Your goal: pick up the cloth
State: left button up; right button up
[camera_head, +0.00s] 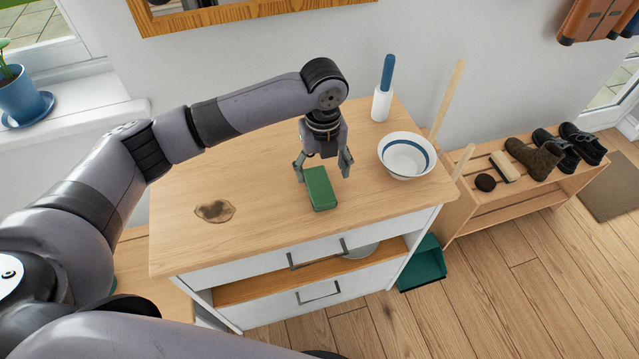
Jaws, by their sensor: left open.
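The cloth (319,189) appears as a small, dark green folded block lying on the wooden top of the cabinet (250,180). My left gripper (322,174) points down at the far end of the cloth. Its fingers are open, one on each side of that end, and I cannot tell whether they touch it. The near end of the cloth is clear of the fingers. My right gripper is not in view.
A white bowl with blue bands (406,155) stands right of the gripper. A blue-handled brush in a white holder (382,100) stands behind. A brown stain (214,211) marks the top at left. A shoe rack (520,200) and green dustpan (423,265) are at right.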

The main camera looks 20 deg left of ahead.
aim_at(319, 184)
pick_arm(q)
jog(key=shift+f, duration=0.95)
jog(key=f, duration=0.1)
jog(key=f+p, duration=0.1)
jog(key=f, duration=0.2)
jog(key=shift+w+a+f+p, duration=0.15)
jog(key=shift+w+a+p, duration=0.05)
jog(key=shift+a+p, duration=0.2)
jog(key=shift+f, duration=0.3)
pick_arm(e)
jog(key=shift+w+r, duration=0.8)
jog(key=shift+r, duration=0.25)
pick_arm(q)
jog(key=shift+c, duration=0.4)
jog(key=c, duration=1.1)
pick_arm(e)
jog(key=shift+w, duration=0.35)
pick_arm(q)
jog(key=shift+r, duration=0.1)
jog(key=shift+c, duration=0.2)
